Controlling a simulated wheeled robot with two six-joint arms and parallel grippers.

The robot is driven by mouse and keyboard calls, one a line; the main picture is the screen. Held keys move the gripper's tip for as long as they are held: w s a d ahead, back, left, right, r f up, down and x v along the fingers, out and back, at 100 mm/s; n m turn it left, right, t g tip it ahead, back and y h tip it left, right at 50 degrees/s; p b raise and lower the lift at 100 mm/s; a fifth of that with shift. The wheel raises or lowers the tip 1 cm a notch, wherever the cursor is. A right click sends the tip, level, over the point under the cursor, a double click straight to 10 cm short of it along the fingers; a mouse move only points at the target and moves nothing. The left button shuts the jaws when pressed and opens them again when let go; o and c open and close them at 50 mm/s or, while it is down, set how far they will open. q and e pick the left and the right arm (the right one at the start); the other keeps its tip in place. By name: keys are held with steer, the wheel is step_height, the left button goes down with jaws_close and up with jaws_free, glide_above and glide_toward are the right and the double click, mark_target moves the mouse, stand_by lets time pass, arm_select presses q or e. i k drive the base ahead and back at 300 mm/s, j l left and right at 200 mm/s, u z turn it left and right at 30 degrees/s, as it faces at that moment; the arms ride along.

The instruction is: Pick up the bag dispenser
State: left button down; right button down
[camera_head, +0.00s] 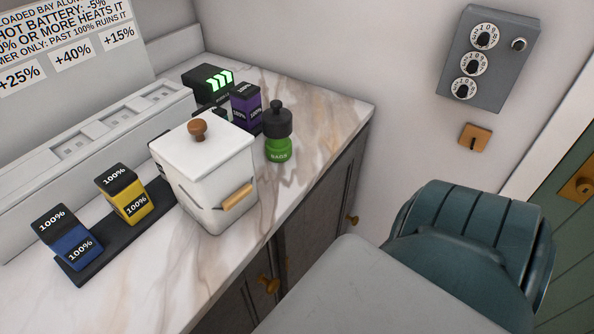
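Neither of my grippers is in view.
A yellow block (127,195) and a blue block (68,238), both marked 100%, stand on a dark strip at left. A black box with green lights (214,82) is behind. A grey dial panel (488,58) hangs on the wall. A teal ribbed object (470,240) is at right.

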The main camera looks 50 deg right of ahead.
mark_target(278, 151)
steer(key=j+z, duration=0.1)
steer(key=z, duration=0.25)
steer(key=k+j+z, duration=0.1)
steer(key=z, duration=0.25)
steer(key=k+l, duration=0.05)
